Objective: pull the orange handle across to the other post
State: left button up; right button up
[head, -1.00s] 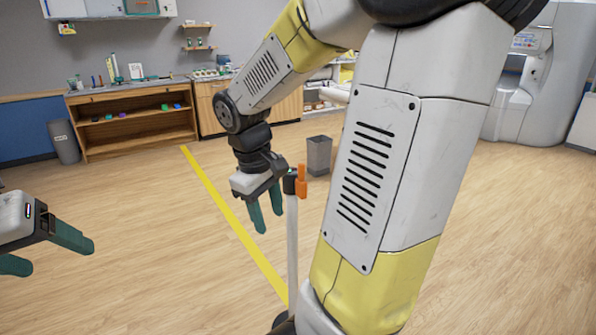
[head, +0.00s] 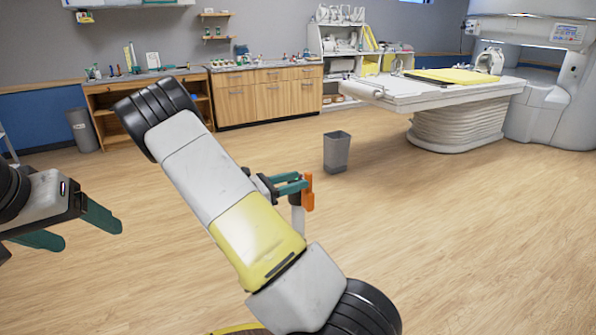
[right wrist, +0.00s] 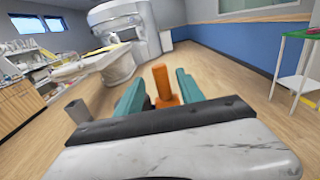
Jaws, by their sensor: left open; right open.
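The orange handle (head: 309,194) is upright at the top of a pale post (head: 298,219) in the head view. My right gripper (head: 299,184) is at the handle, with its teal fingers reaching in from the left. In the right wrist view the orange handle (right wrist: 165,86) stands between the two open fingers, with a gap visible towards each. My left gripper (head: 92,235) is open and empty at the left edge, far from the handle. My right arm hides the lower part of the post. I cannot make out a second post.
A grey bin (head: 337,152) stands on the floor behind the handle. A scanner bed (head: 445,95) and scanner (head: 565,75) are at the back right. Wooden cabinets (head: 267,95) line the back wall. The floor on the right is clear. A green-topped stand (right wrist: 296,80) shows in the right wrist view.

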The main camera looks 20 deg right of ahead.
jog(key=d, duration=0.7)
jog(key=shift+w+d, duration=0.3)
jog(key=shift+d, duration=0.05)
grip_shut()
dwell(1.0)
